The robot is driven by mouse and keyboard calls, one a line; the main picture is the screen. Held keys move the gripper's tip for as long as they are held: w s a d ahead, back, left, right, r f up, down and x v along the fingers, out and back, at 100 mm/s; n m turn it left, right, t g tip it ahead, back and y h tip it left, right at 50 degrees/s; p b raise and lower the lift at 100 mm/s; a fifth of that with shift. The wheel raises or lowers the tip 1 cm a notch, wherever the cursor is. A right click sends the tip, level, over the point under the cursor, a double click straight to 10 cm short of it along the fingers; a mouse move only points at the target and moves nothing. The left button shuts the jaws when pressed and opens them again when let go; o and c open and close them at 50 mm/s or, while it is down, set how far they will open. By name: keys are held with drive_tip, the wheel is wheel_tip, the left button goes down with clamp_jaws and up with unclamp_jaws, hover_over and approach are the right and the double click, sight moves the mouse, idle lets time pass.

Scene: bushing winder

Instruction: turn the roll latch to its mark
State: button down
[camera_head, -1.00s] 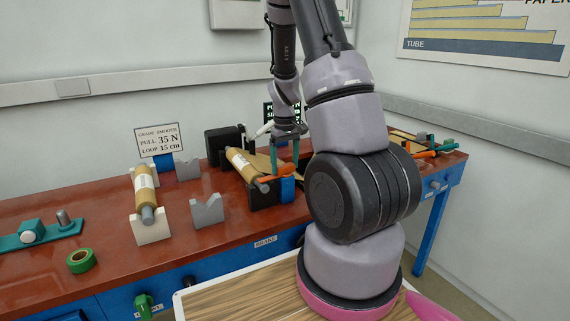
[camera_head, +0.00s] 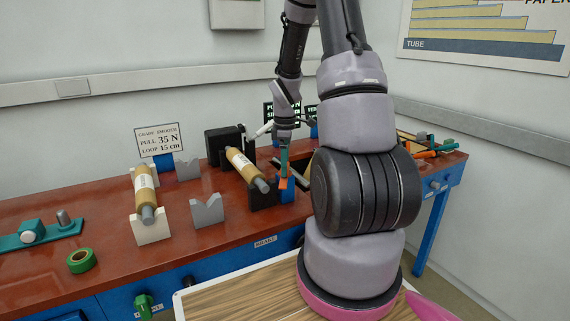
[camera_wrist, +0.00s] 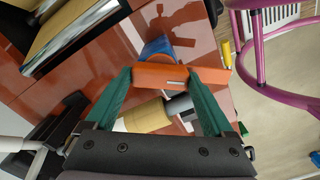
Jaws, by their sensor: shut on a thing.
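The orange latch (camera_head: 283,184) sits at the top of a blue post (camera_head: 288,194), at the front end of the dark roll stand (camera_head: 262,197). The latch also shows in the wrist view (camera_wrist: 180,77) as a bar lying across the blue post (camera_wrist: 158,49). My gripper (camera_head: 284,176) has teal fingers and is shut on the latch, one finger toward each end in the wrist view (camera_wrist: 157,76). A tan paper roll (camera_head: 240,160) with a grey core end lies in the stand, just left of the gripper. I cannot make out the mark.
A second roll (camera_head: 144,182) rests on white V-blocks to the left, with grey V-blocks (camera_head: 207,211) nearby. Green tape (camera_head: 81,261) lies at the front left. A sign (camera_head: 158,139) stands behind. Tools (camera_head: 430,148) lie at the right end.

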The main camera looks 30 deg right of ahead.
drive_tip(key=n, duration=0.6)
drive_tip(key=shift+n, duration=0.3)
idle(0.5)
unclamp_jaws()
wheel_tip(320, 180, up, 11)
idle(0.4)
idle(0.3)
